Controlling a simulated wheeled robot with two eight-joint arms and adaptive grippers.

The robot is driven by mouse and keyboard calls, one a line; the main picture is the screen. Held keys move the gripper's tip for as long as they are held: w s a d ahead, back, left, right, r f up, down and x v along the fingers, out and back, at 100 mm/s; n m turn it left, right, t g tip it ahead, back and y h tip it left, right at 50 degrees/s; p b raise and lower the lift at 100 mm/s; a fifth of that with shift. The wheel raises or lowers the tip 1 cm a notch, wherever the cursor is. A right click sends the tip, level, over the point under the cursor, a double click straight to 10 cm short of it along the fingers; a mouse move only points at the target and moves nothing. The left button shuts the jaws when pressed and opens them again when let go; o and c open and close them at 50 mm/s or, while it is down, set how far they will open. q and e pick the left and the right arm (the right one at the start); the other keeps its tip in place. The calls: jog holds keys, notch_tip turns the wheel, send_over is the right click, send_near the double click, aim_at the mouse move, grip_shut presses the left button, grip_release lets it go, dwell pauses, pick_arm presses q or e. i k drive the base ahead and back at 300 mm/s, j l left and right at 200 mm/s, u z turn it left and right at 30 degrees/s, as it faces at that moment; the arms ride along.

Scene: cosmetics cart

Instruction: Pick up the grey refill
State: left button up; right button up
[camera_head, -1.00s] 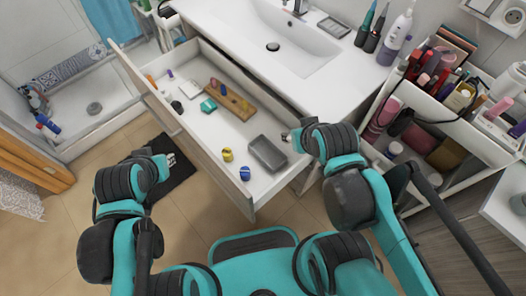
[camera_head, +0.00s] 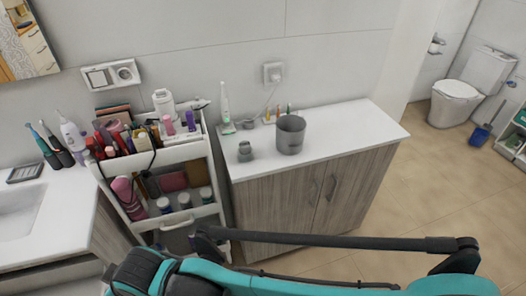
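No thing is clearly marked as the grey refill, and I cannot tell which grey thing it is. A small grey jar-like object (camera_head: 245,151) stands on the white counter top to the left of a larger grey cylindrical container (camera_head: 290,137). The cosmetics cart (camera_head: 182,153) stands left of that counter, with many bottles and tubes in its upper tray and several jars on the shelf below. My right arm crosses the bottom of the view, and its gripper does not show. My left gripper is out of view.
A wooden-fronted cabinet (camera_head: 310,195) carries the counter. A green-and-white toothbrush (camera_head: 225,104) and several small coloured items stand at its back. The sink counter (camera_head: 62,212) is at the left. A toilet (camera_head: 458,100) is at the far right, with bare floor (camera_head: 430,190) before it.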

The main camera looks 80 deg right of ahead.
aim_at(244, 146)
jog(key=z, duration=2.45)
